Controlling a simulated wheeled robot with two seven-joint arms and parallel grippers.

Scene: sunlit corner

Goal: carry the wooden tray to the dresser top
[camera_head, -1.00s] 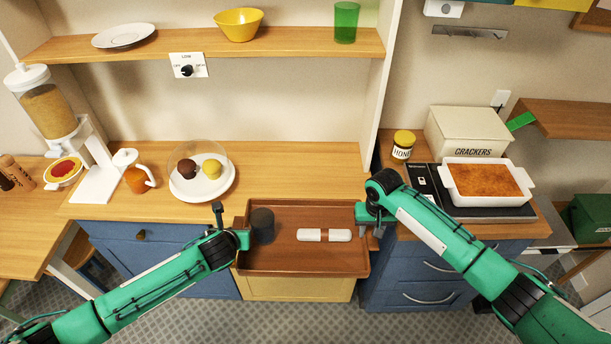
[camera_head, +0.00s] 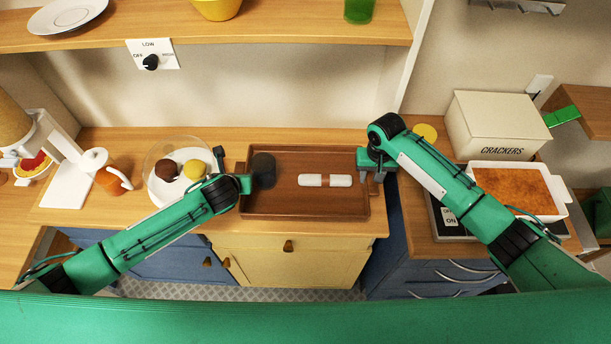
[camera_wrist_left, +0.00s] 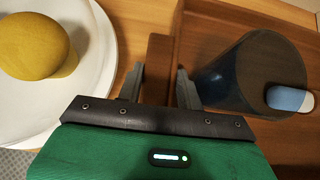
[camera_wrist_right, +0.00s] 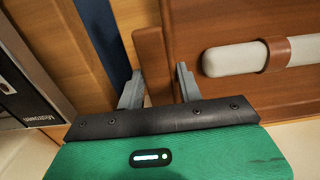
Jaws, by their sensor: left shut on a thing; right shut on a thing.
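The brown wooden tray (camera_head: 300,207) is level over the wooden dresser top (camera_head: 320,229), above the yellow cabinet front. I cannot tell whether its underside touches the surface. My left gripper (camera_head: 243,183) is shut on the tray's left wall, which also shows between the fingers in the left wrist view (camera_wrist_left: 157,72). My right gripper (camera_head: 371,172) is shut on the right wall, seen in the right wrist view (camera_wrist_right: 152,66). In the tray, a dark see-through cup (camera_head: 264,171) stands at the left, and a white roll with a brown band (camera_head: 340,181) lies near the middle.
A plate with a clear dome (camera_head: 150,184) and two round treats stands close to the tray's left. An orange jug (camera_head: 113,180) is farther left. At right are a crackers box (camera_head: 492,125) and a white baking dish (camera_head: 562,195). A shelf (camera_head: 290,33) hangs above.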

